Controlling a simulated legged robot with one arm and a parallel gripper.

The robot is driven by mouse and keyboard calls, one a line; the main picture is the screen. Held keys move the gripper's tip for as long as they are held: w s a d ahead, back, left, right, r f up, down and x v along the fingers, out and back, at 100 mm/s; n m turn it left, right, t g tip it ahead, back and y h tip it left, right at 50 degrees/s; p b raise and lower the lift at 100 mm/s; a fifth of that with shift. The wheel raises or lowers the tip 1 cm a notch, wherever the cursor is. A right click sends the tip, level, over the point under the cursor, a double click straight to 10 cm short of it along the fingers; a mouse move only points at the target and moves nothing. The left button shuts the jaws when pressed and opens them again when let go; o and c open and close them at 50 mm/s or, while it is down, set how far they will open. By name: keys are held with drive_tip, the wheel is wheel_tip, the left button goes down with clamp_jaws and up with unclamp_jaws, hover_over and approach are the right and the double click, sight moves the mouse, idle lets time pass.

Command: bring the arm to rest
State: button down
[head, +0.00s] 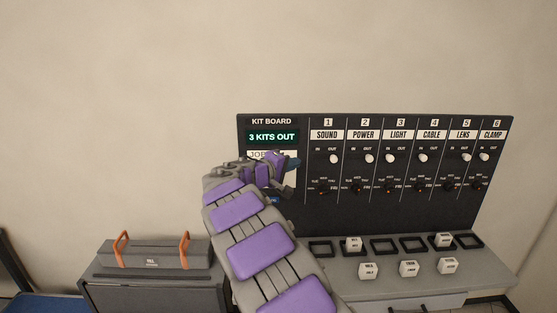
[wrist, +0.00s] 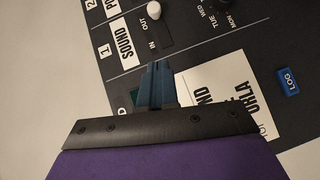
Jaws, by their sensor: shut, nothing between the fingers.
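My gripper (head: 293,163) is raised in front of the left part of the kit board (head: 400,215), its purple and grey arm reaching up from the bottom of the head view. In the wrist view my gripper (wrist: 158,68) shows as dark blue fingers held together, with nothing between them. They overlap the board near the SOUND column and a white job card (wrist: 225,90). I cannot tell whether the fingertips touch the board. My arm hides part of the card and the board's lower left in the head view.
A blue LOG button (wrist: 288,81) is at the card's right in the wrist view. White blocks (head: 408,268) and dark square frames (head: 320,249) sit on the grey ledge (head: 490,263). A dark case with orange handles (head: 152,254) stands at left. The wall above is clear.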

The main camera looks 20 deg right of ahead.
drive_tip(key=s+d+f+m+g+y+b, duration=0.1)
drive_tip(key=s+d+f+m+g+y, duration=0.2)
drive_tip(key=s, duration=1.1)
drive_tip(key=s+f+m+g+y+b, duration=0.15)
drive_tip(key=s+f+g, duration=0.3)
drive_tip(key=s, duration=0.95)
drive_tip(key=s+a+f+y, duration=0.3)
drive_tip(key=s+a+f, duration=0.1)
drive_tip(key=s, duration=0.5)
drive_tip(key=s+a+f+g+y+b, duration=0.1)
drive_tip(key=s+a+f+y, duration=0.2)
drive_tip(key=s+a, duration=0.4)
drive_tip(key=s+a+f+g+y, duration=0.1)
drive_tip(key=s+a+f+y, duration=0.2)
drive_tip(key=s, duration=0.9)
drive_tip(key=a+f, duration=0.2)
drive_tip(key=a, duration=0.1)
drive_tip(key=shift+a, duration=0.25)
drive_tip(key=shift+g+y, duration=0.25)
